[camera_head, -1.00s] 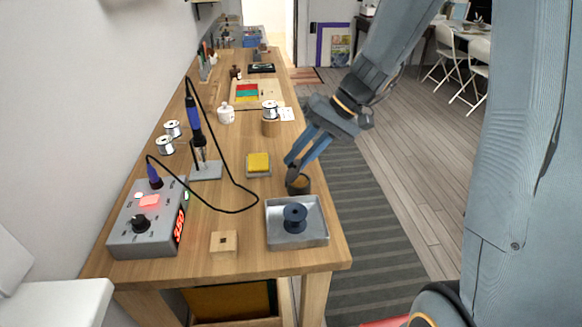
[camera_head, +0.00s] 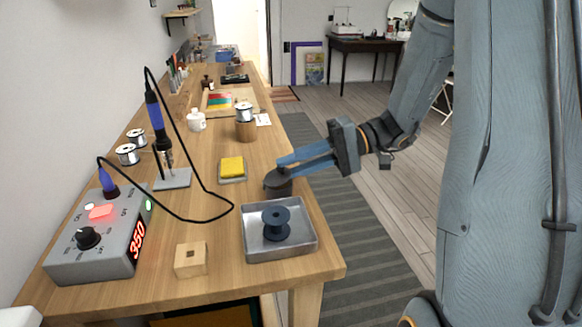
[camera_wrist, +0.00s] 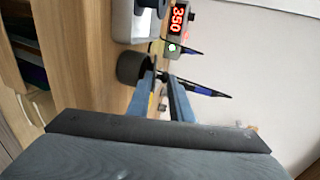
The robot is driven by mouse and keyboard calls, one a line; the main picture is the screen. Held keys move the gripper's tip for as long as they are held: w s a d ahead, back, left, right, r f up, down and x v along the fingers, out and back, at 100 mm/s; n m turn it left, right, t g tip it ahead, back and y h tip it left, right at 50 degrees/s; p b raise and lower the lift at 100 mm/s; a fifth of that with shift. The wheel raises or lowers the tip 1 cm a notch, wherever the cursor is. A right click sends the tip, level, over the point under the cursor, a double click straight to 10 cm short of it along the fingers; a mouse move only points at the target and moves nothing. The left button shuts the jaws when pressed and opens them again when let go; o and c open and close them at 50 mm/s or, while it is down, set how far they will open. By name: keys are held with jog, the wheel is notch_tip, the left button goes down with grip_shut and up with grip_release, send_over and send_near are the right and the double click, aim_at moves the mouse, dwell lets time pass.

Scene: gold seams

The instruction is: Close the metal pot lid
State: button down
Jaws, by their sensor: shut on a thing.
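The small dark metal pot (camera_head: 281,191) stands at the right edge of the wooden bench, behind the metal tray. Its dark grey lid (camera_head: 273,181) shows over the pot's mouth, and the inside of the pot is hidden. I cannot tell whether the lid lies fully flat on the rim. My gripper (camera_head: 280,168) reaches in from the right, with its blue fingers at the lid, shut on it. In the wrist view the pot (camera_wrist: 133,66) is a dark round shape just left of my fingertips (camera_wrist: 164,78); the grip point is small and unclear.
A metal tray (camera_head: 305,243) with a dark spool (camera_head: 276,224) stands in front of the pot.

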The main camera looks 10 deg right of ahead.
jog(key=shift+s, duration=0.1)
dwell(0.4)
jog(key=c, duration=1.7)
grip_release()
jog(key=shift+a, duration=0.1)
jog(key=shift+f, duration=0.1)
